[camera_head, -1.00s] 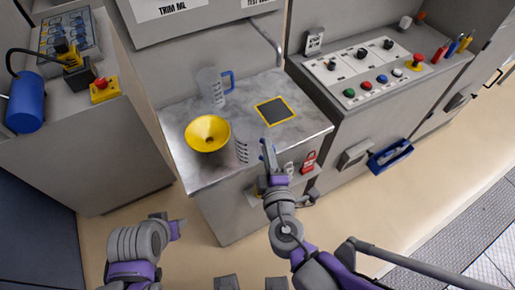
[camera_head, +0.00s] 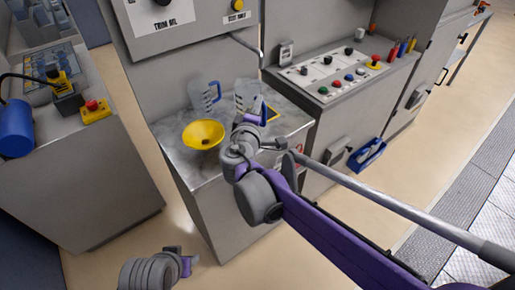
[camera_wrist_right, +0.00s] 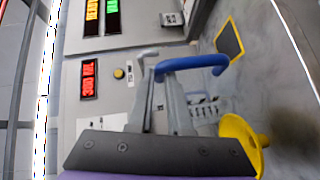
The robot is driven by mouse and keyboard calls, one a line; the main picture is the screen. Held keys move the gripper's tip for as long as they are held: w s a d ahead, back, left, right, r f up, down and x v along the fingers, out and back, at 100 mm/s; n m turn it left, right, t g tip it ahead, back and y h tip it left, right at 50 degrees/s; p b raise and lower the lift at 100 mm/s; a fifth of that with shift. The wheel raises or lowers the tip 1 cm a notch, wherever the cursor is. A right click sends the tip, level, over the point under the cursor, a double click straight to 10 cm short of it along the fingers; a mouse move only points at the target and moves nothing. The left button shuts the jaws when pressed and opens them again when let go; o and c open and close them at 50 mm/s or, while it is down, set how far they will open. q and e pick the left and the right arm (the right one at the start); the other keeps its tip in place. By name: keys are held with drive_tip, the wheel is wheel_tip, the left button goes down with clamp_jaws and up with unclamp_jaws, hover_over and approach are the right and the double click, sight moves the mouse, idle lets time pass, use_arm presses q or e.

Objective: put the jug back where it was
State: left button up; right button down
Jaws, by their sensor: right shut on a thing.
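My right gripper (camera_head: 262,122) is shut on the blue handle (camera_wrist_right: 192,65) of a clear jug (camera_head: 244,97) with dark graduation marks. The jug is over or beside the dark yellow-bordered square (camera_head: 273,113), which it partly hides; I cannot tell whether its base touches the counter. The square also shows in the right wrist view (camera_wrist_right: 230,40). A second clear jug (camera_head: 201,97) with a blue handle stands to its left, behind the yellow funnel (camera_head: 204,135). My left gripper (camera_head: 187,265) is low in the head view, away from the counter; its jaws are unclear.
The marbled counter (camera_head: 178,150) has bare room around the funnel. A control panel (camera_head: 330,75) with buttons adjoins on the right. A thin lever (camera_head: 246,44) juts over the counter's back.

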wheel_tip(320, 180, down, 10)
drive_tip(key=b, duration=0.1)
drive_tip(key=shift+w, duration=0.15)
drive_tip(key=shift+f, duration=0.1)
drive_tip(key=c, duration=0.8)
unclamp_jaws()
drive_tip(key=shift+c, duration=0.2)
